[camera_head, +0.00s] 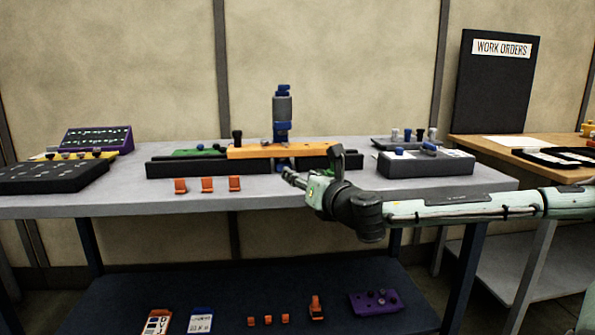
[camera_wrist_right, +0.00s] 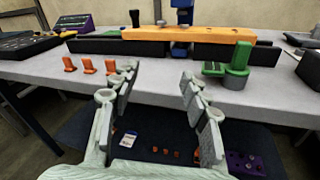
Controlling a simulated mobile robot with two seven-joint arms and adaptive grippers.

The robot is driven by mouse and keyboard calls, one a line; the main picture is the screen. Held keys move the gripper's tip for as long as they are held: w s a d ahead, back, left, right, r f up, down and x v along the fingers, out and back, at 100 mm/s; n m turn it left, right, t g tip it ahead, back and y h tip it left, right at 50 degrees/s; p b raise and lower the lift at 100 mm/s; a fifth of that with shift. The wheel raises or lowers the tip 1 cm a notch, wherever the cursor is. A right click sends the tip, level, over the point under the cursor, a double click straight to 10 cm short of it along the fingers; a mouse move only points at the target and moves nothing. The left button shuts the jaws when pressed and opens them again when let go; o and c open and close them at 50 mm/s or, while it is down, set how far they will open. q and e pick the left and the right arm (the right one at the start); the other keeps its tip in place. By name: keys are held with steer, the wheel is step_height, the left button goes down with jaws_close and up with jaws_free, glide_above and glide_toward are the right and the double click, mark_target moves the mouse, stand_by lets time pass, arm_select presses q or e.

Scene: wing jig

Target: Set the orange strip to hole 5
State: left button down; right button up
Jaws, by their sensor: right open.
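The orange strip (camera_head: 262,152) lies lengthwise across the long black jig rail (camera_head: 185,168) on the grey table; it also shows in the wrist view (camera_wrist_right: 200,34). A blue and grey upright tool (camera_head: 283,112) stands at the strip's middle. A black knob (camera_head: 237,137) stands by its left end. I cannot make out hole numbers. My right gripper (camera_head: 313,168) is open and empty, in front of the strip's right part at the table's front edge. In the wrist view its fingers (camera_wrist_right: 160,76) are spread apart, short of the rail. My left gripper is not in view.
Orange clips (camera_head: 207,185) sit at the table's front left. A green knob piece (camera_wrist_right: 238,58) stands right of my fingers. A grey block with blue knobs (camera_head: 425,163) is at the right, and a black perforated block (camera_head: 50,178) at the left. A lower shelf holds small parts.

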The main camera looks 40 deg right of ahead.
steer(key=shift+s+d+f, duration=0.1)
steer(key=shift+s+f, duration=0.05)
steer(key=shift+s, duration=0.1)
